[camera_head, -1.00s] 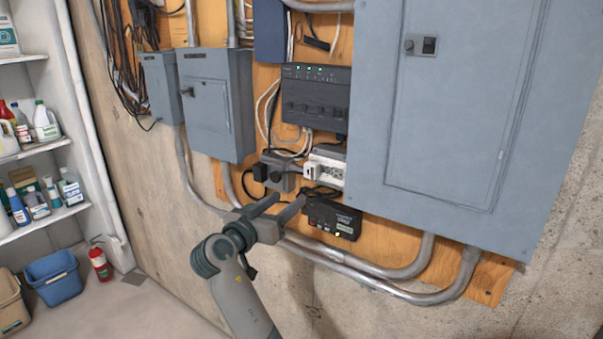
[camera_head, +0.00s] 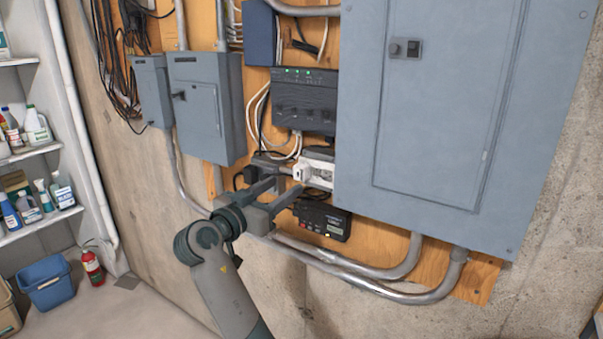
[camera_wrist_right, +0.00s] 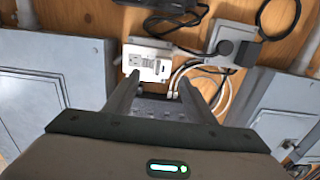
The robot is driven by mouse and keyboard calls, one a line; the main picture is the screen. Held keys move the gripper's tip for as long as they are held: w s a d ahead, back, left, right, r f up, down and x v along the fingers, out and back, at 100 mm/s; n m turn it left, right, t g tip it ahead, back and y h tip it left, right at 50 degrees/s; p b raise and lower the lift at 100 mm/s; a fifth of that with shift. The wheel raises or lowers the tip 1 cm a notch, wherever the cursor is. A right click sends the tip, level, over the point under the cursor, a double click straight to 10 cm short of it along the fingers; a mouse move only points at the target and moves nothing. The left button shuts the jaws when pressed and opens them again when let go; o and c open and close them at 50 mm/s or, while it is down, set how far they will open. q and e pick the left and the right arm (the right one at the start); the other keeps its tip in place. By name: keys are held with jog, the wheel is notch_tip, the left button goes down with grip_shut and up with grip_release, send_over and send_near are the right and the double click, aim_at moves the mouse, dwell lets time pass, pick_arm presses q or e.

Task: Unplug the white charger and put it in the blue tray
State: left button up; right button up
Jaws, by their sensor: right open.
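The white charger (camera_head: 298,171) sits at the left side of the white outlet box (camera_head: 318,173), below the black unit with green lights. The outlet box also shows in the right wrist view (camera_wrist_right: 147,60); I cannot make out the charger clearly there. My right gripper (camera_head: 285,188) is open, its two fingers apart, just below and in front of the charger in the head view. I cannot tell whether a finger touches it. In the right wrist view my fingers (camera_wrist_right: 160,90) reach toward the outlet. A blue open container (camera_head: 46,284) stands on the floor at lower left. My left gripper is out of view.
A large grey panel (camera_head: 440,110) juts out right of the outlet. A grey box with dark plugs (camera_wrist_right: 235,45) and loose cables sit beside it. A black device (camera_head: 322,219) and metal conduits lie below. Shelves (camera_head: 35,152) and a fire extinguisher (camera_head: 92,267) are at left.

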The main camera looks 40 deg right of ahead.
aim_at(298, 175)
jog(key=p+x, duration=0.1)
jog(key=x, duration=0.2)
jog(key=shift+w+d+r, duration=0.1)
jog(key=shift+d, duration=0.2)
jog(key=b+x, duration=0.1)
jog(key=x, duration=0.2)
jog(key=shift+b+x, duration=0.4)
jog(key=shift+x, duration=0.45)
jog(key=shift+w+a+b, duration=0.15)
jog(key=shift+w+b, duration=0.15)
jog(key=shift+b, duration=0.15)
jog(key=shift+b, duration=0.35)
dwell(0.4)
